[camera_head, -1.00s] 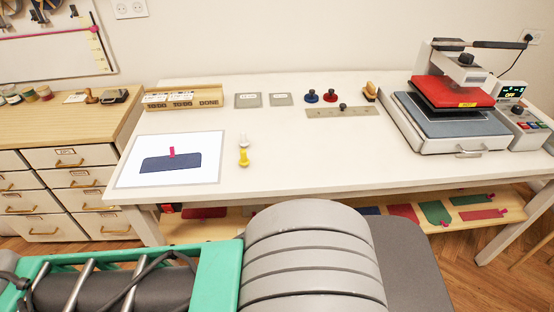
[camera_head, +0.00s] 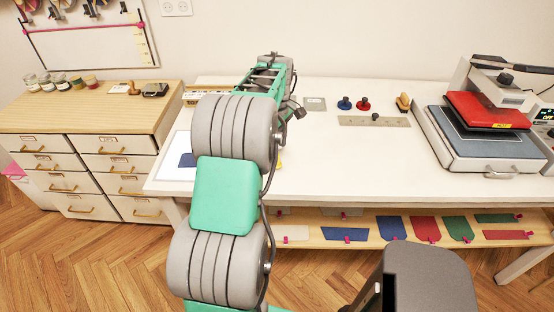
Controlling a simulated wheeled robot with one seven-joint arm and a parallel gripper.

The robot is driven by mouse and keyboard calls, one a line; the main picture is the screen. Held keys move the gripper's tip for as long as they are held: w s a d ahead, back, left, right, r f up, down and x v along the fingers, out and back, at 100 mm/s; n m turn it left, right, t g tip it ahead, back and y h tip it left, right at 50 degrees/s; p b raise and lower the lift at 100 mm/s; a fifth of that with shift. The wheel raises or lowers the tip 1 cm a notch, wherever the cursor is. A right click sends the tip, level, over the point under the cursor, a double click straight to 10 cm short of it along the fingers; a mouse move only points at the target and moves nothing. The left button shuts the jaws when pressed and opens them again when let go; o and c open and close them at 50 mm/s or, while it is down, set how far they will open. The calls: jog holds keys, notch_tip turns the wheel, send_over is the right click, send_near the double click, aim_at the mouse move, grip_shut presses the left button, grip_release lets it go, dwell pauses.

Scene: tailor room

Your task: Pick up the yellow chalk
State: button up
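The yellow chalk (camera_head: 280,163) shows only as a small yellow bit at the right edge of my arm, on the white table (camera_head: 340,160). The rest of it is hidden behind my arm. The white piece that lay just behind it is hidden too. My arm reaches up the middle of the picture, over the table. My gripper's fingers are hidden behind the arm, so their distance from the chalk and their opening do not show.
A white sheet with a dark blue shape (camera_head: 187,160) lies left of my arm. A metal ruler (camera_head: 355,121), blue knob (camera_head: 344,103) and red knob (camera_head: 363,104) lie behind right. A heat press (camera_head: 480,135) stands at the right. The table's front middle is clear.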

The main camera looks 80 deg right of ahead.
aim_at(277, 164)
jog(key=f+p, duration=0.1)
jog(key=f, duration=0.3)
jog(key=f+p, duration=0.1)
jog(key=f, duration=0.2)
jog(key=shift+w+f, duration=0.2)
jog(key=shift+f, duration=0.15)
jog(key=shift+c, duration=0.3)
grip_shut()
